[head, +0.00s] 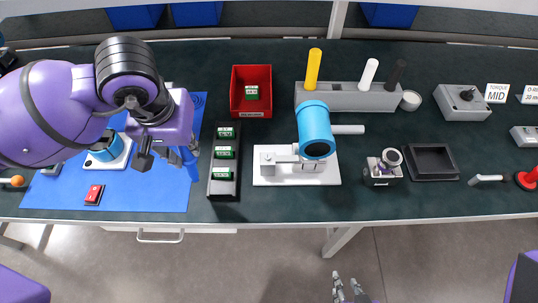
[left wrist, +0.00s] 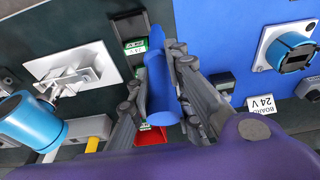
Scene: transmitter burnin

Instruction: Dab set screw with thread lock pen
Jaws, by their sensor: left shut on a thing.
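My left gripper (head: 170,155) is shut on a blue pen (head: 188,163), above the right part of the blue mat. In the left wrist view the blue pen (left wrist: 160,92) lies between the fingers of this gripper (left wrist: 157,80). A white fixture plate (head: 268,178) with a grey clamp and a blue cylinder (head: 316,130) stands to the right, apart from the pen. I cannot make out a set screw. My right gripper (head: 345,288) is at the bottom edge, in front of the table, with fingers apart and empty.
A black tray (head: 224,188) with green modules lies between mat and fixture, a red bin (head: 267,105) behind it. A grey rack (head: 350,98) holds yellow, white and black sticks. A small box (head: 380,180) and a black tray (head: 433,176) stand farther right.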

